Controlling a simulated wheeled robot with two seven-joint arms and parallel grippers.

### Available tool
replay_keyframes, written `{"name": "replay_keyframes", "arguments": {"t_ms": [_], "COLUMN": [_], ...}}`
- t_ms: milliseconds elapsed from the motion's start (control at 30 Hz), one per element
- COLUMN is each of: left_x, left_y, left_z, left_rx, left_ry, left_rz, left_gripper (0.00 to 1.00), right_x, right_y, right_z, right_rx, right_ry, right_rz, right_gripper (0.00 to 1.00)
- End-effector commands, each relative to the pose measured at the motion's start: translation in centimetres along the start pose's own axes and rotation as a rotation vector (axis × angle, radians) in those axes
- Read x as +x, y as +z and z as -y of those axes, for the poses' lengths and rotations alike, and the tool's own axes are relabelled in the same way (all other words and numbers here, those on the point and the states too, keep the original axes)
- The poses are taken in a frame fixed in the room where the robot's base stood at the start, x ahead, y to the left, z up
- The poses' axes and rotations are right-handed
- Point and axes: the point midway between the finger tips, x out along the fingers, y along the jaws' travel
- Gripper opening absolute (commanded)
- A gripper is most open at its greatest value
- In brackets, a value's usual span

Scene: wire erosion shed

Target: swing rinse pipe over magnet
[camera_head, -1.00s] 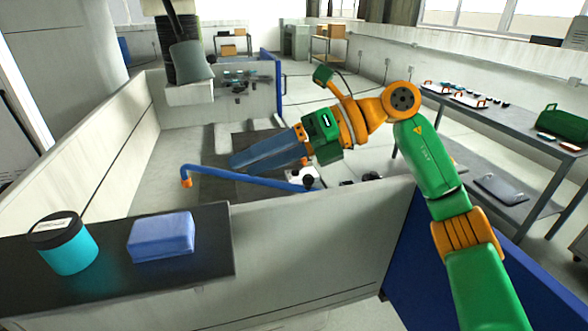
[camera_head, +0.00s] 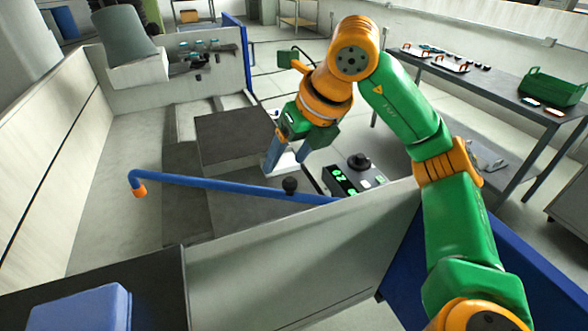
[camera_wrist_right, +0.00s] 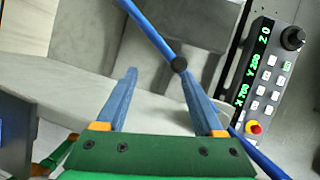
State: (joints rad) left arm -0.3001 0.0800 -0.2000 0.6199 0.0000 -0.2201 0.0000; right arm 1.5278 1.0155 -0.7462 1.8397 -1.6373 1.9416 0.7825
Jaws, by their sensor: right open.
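The rinse pipe (camera_head: 225,184) is a blue tube with an orange tip (camera_head: 139,190) at its left end and a black ball knob (camera_head: 290,185). It runs across the tank, its right part close to the front wall. A dark grey block (camera_head: 236,138), possibly the magnet, lies behind the pipe. My right gripper (camera_head: 285,166) is open and empty, pointing down just behind the pipe near the knob. In the right wrist view the pipe (camera_wrist_right: 150,33) passes beyond the fingertips, with the knob (camera_wrist_right: 180,64) beside the right fingertip; contact is unclear. My left gripper is out of view.
A control box (camera_head: 350,180) with green digits stands right of the knob; the right wrist view shows its red button (camera_wrist_right: 254,128). The tank's front wall (camera_head: 290,255) rises before the pipe. A grey machine head (camera_head: 122,35) hangs at back left. A blue block (camera_head: 75,307) lies on the front ledge.

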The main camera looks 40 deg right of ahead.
Motion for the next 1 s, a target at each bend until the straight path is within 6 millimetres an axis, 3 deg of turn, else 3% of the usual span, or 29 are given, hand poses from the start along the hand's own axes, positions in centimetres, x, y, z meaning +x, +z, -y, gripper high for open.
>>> {"name": "replay_keyframes", "arguments": {"t_ms": [100,433,767,1000], "left_x": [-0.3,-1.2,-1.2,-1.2], "left_y": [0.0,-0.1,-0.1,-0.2], "left_z": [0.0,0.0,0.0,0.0], "left_rx": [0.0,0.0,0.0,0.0], "left_ry": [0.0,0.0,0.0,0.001], "left_rz": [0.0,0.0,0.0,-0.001], "left_gripper": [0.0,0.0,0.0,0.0], "right_x": [1.2,6.9,8.1,8.0], "right_y": [-1.0,-1.4,-1.4,-1.4], "right_z": [2.0,2.9,3.0,3.0], "right_rx": [-0.029,-0.031,-0.031,-0.031], "right_ry": [-0.118,-0.127,-0.125,-0.124], "right_rz": [-0.052,-0.058,-0.052,-0.052], "right_gripper": [0.69,0.69,0.69,0.05]}}
